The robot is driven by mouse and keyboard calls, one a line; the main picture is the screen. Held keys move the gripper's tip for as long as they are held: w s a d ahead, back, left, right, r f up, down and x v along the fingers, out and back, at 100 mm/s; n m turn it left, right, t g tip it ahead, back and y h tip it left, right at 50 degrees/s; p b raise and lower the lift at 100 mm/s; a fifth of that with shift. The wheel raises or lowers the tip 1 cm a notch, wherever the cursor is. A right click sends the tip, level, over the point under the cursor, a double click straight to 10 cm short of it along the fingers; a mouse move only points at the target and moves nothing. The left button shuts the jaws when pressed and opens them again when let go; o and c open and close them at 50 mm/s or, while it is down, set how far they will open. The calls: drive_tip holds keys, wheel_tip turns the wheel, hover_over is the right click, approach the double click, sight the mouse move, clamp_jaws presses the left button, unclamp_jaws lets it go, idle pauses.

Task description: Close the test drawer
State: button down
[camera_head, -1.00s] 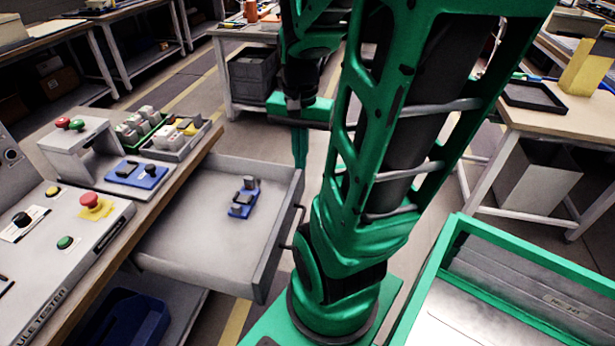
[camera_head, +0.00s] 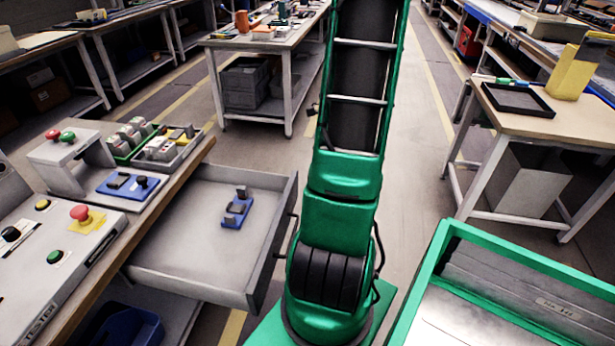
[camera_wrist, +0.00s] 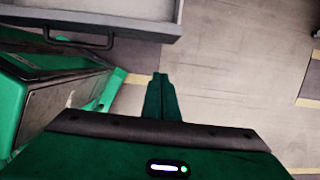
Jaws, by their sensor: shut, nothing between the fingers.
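The test drawer (camera_head: 160,253) is pulled out from under the tester bench and stands open. A blue fixture with dark parts (camera_head: 236,208) lies inside it on the drawer floor. In the wrist view the drawer's grey front (camera_wrist: 120,16) and its dark bar handle (camera_wrist: 84,42) show at the upper left. My gripper (camera_wrist: 160,80) is shut and empty, with its fingertips below and to the right of the handle, apart from it in the picture. In the head view the gripper is hidden; only my arm shows, to the right of the drawer.
The tester panel (camera_head: 60,235) with red, green and yellow buttons stands on the bench at left. A blue bin (camera_head: 130,325) sits below the drawer. A green-rimmed container (camera_head: 520,262) is at lower right. Open floor lies beyond the drawer.

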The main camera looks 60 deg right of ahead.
drive_tip(key=w+a+f, duration=0.2)
drive_tip(key=w+f, duration=0.3)
drive_tip(key=f, duration=0.4)
drive_tip(key=shift+w+a, duration=0.25)
drive_tip(key=shift+w, duration=0.15)
drive_tip(key=shift+w, duration=0.1)
